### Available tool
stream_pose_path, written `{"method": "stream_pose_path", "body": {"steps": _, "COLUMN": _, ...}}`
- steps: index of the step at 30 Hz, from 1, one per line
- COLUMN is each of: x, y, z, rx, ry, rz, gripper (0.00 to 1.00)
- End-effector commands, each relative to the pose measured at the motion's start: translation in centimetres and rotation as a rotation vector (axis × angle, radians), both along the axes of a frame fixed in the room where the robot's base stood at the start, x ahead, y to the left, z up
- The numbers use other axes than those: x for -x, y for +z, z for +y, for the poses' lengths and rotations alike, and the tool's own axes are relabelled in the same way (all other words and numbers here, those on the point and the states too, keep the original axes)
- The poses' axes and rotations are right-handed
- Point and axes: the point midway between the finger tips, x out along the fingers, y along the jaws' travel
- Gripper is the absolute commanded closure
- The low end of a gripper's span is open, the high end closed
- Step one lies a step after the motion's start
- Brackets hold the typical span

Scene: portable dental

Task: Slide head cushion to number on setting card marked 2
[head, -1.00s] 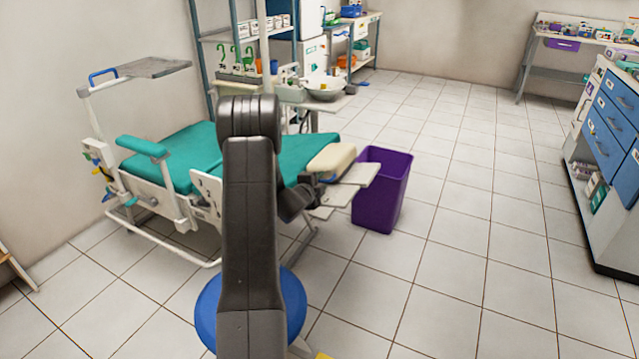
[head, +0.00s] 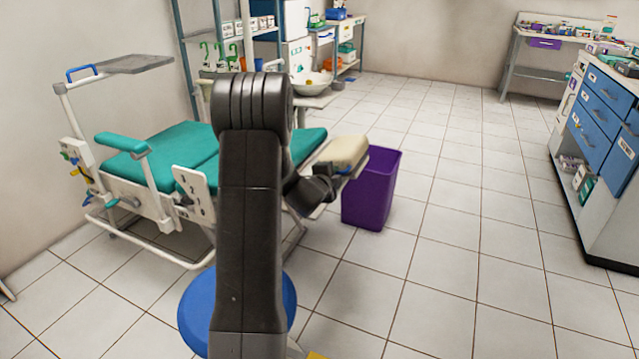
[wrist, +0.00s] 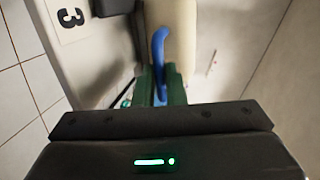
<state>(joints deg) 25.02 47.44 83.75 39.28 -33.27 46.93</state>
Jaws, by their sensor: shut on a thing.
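The cream head cushion (head: 346,151) is at the right end of the teal dental chair (head: 180,150), over a pale plate, and fills the top middle of the wrist view (wrist: 172,40). My gripper (wrist: 160,88) has its green fingers shut on the blue handle (wrist: 159,45) at the cushion's edge. In the head view my arm hides part of the chair, and the gripper is small beside the cushion.
A purple bin (head: 370,195) stands just right of the cushion. A blue round stool seat (head: 193,312) is low beside my arm. Blue drawers (head: 605,120) stand at the right. Tiled floor between bin and drawers is free.

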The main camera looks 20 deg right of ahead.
Motion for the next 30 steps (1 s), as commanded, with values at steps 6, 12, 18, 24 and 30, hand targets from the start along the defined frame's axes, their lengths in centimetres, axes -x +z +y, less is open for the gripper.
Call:
{"method": "stream_pose_path", "body": {"steps": 6, "x": 0.9, "y": 0.3, "z": -0.7, "rx": 0.001, "ry": -0.004, "rz": -0.001, "gripper": 1.0}}
{"method": "stream_pose_path", "body": {"steps": 12, "x": 0.9, "y": 0.3, "z": -0.8, "rx": 0.001, "ry": -0.005, "rz": -0.001, "gripper": 1.0}}
{"method": "stream_pose_path", "body": {"steps": 18, "x": 0.8, "y": 0.3, "z": -0.7, "rx": 0.001, "ry": -0.004, "rz": -0.001, "gripper": 0.67}}
{"method": "stream_pose_path", "body": {"steps": 24, "x": 0.8, "y": 0.3, "z": -0.6, "rx": 0.001, "ry": -0.002, "rz": 0.0, "gripper": 0.67}}
{"method": "stream_pose_path", "body": {"steps": 30, "x": 1.7, "y": 0.7, "z": 0.4, "rx": 0.0, "ry": -0.001, "rz": 0.001, "gripper": 0.67}}
